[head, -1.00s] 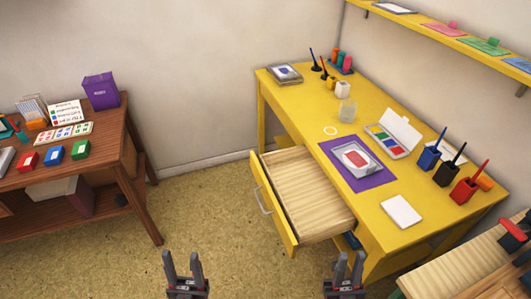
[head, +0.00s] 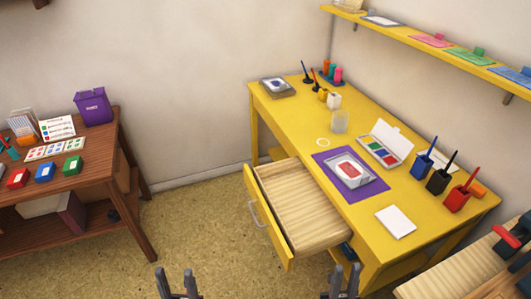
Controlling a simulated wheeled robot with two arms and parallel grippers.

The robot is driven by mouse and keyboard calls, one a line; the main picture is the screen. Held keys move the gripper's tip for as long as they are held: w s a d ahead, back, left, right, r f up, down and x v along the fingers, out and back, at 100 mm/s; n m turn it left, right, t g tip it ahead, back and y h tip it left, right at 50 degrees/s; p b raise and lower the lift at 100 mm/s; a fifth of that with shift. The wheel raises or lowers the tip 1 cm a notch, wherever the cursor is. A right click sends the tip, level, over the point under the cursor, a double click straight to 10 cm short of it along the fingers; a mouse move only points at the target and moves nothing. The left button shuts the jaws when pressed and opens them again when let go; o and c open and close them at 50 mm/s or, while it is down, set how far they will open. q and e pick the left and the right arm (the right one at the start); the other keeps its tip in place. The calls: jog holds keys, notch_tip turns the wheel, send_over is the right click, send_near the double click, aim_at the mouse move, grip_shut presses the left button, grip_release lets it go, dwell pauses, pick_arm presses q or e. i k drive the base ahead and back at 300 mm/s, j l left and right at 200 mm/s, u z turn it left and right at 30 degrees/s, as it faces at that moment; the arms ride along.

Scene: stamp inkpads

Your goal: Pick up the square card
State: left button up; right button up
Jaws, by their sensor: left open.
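A white square card (head: 396,222) lies flat on the front right part of the yellow desk (head: 350,207), to the right of the purple mat. My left gripper (head: 177,273) is at the bottom edge of the head view, over the floor, open and empty. My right gripper (head: 345,270) is at the bottom edge too, in front of the desk's lower end. Its two fingers stand apart with nothing between them. Both grippers are well away from the card, and their lower parts are cut off by the picture's edge.
The desk's drawer (head: 306,213) stands pulled out. A purple mat (head: 373,187) bears a tray with a red print. A paint box (head: 385,150) and blue, black and red pots (head: 458,199) are behind the card. A brown table (head: 128,195) stands at left.

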aim_at(277, 84)
jog(key=i+j+u, duration=0.35)
jog(key=i, duration=0.15)
jog(key=i+u, duration=0.3)
jog(key=i, duration=0.2)
jog(key=i+j, duration=0.1)
jog(key=i, duration=0.35)
jog(key=i+j+z, duration=0.15)
jog(key=i, duration=0.35)
